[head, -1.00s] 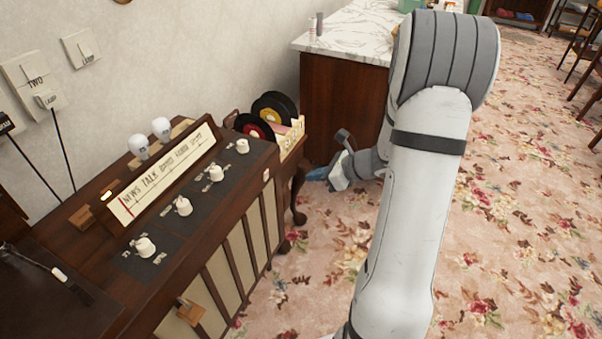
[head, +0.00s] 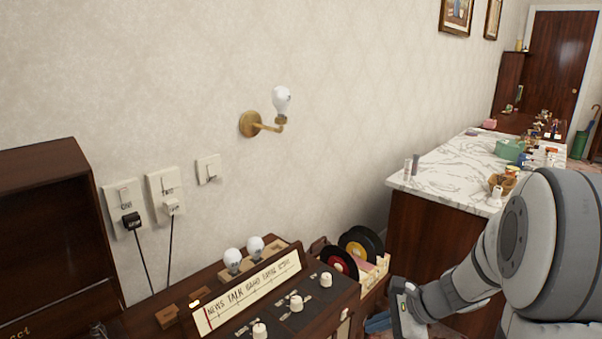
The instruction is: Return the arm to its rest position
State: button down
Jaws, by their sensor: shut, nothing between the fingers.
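My arm is at the right of the head view, its large grey joint in front of the marble-topped counter. My gripper (head: 378,323) is low in the picture, its blue fingers partly hidden behind my wrist and cut by the bottom edge. It is shut and holds nothing. It is near the record crate (head: 369,279) and to the right of the radio cabinet (head: 290,318); I cannot tell how far it is from either.
The marble-topped counter (head: 440,172) carries jars and small items. Two bulbs (head: 244,255) stand on the radio. A wall lamp (head: 252,123), switches (head: 208,170) and plugs with cords (head: 133,222) are on the wall. A door (head: 553,65) is far right.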

jog(key=s+a+r+n+h+p, duration=0.1)
jog(key=s+r+n+h+p, duration=0.3)
jog(key=s+r+n, duration=0.3)
jog(key=s+a+r+n+g+h+p, duration=0.1)
jog(key=s+r+n+h+p, duration=0.2)
jog(key=s+r+n+p, duration=0.4)
notch_tip(320, 180, up, 6)
jog(key=s+n, duration=0.1)
jog(key=n, duration=0.3)
jog(key=shift+h, duration=0.4)
jog(key=shift+a, duration=0.1)
